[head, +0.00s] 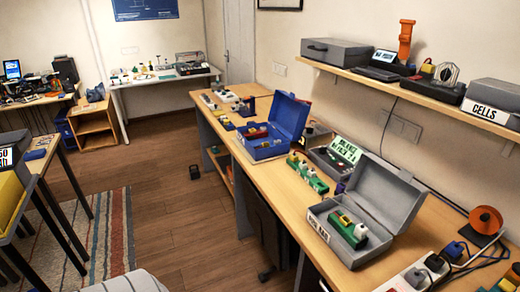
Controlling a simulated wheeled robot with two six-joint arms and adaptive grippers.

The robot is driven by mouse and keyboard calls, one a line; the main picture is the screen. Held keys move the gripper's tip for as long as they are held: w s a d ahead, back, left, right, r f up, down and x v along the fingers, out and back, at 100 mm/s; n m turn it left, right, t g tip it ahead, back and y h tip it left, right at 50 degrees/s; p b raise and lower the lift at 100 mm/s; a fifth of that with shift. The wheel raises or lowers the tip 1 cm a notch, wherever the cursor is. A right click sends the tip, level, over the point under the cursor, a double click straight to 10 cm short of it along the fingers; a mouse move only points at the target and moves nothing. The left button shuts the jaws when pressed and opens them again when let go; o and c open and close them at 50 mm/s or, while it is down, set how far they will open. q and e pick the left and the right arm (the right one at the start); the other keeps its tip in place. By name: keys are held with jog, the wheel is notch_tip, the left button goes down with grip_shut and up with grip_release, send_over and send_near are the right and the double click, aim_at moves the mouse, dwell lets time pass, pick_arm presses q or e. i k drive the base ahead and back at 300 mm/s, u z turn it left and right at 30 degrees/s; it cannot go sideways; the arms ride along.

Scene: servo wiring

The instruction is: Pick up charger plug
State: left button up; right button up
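Neither of my grippers is in view. No object can be told for certain as the charger plug. At the lower right of the head view, a white power strip (398,284) lies on the long wooden workbench. Black plugs (415,275) sit on the strip, and a blue plug-like piece (455,248) is just behind them, with a dark cable near it. These are small, and I cannot tell which of them is a charger.
The workbench (295,195) runs along the right wall. On it are an open grey case (385,190), an open blue toolbox (290,115) and an orange spool (486,220). A wall shelf (440,98) hangs above.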

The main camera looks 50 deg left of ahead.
aim_at(294, 158)
jog(key=u, duration=1.3)
